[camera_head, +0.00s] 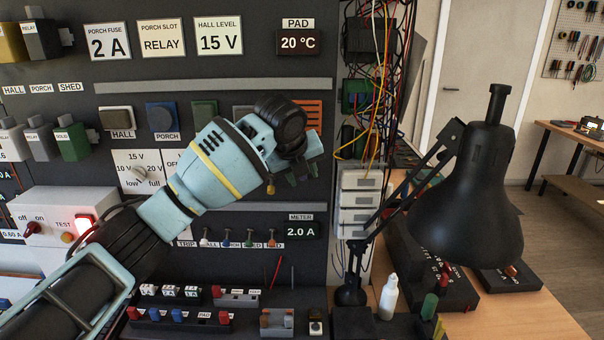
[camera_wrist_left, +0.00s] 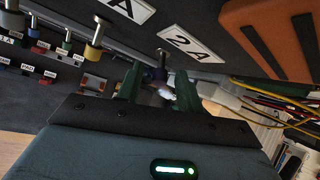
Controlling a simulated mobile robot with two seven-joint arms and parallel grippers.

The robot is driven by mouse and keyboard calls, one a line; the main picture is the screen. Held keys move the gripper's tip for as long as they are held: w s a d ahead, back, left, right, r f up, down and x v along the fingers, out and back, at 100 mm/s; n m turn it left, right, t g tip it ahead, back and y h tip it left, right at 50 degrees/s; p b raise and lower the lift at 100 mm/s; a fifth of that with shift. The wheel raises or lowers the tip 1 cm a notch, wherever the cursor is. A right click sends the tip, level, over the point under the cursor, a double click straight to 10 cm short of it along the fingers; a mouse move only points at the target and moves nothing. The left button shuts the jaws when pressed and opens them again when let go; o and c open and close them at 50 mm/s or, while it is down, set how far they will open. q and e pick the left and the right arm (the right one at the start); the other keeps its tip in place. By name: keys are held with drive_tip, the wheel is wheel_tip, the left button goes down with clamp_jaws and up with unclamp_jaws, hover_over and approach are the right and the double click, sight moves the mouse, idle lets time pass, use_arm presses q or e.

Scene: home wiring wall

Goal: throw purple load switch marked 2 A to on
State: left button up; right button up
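The purple load switch (camera_wrist_left: 155,74) shows in the left wrist view beside the white 2 A label (camera_wrist_left: 190,44). It has a dark purple collar and a pale metal lever. My left gripper (camera_wrist_left: 157,88) has its two green fingers apart, one on each side of this switch. Dark gaps show between the fingers and the lever, and I cannot tell whether either finger touches it. In the head view my left gripper (camera_head: 302,174) is at the right part of the dark panel, and my wrist hides the switch. My right gripper is not in view.
An orange vented block (camera_head: 309,112) sits just above my gripper; it also shows in the left wrist view (camera_wrist_left: 262,30). Other toggle switches (camera_wrist_left: 95,38) line up beside the switch. Loose wires (camera_head: 375,80) hang to the right. A black lamp (camera_head: 465,205) stands right of the panel.

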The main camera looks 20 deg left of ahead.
use_arm(q)
drive_tip(key=v, duration=0.7)
drive_tip(key=shift+s+r, duration=0.2)
drive_tip(key=shift+r, duration=0.1)
idle(0.6)
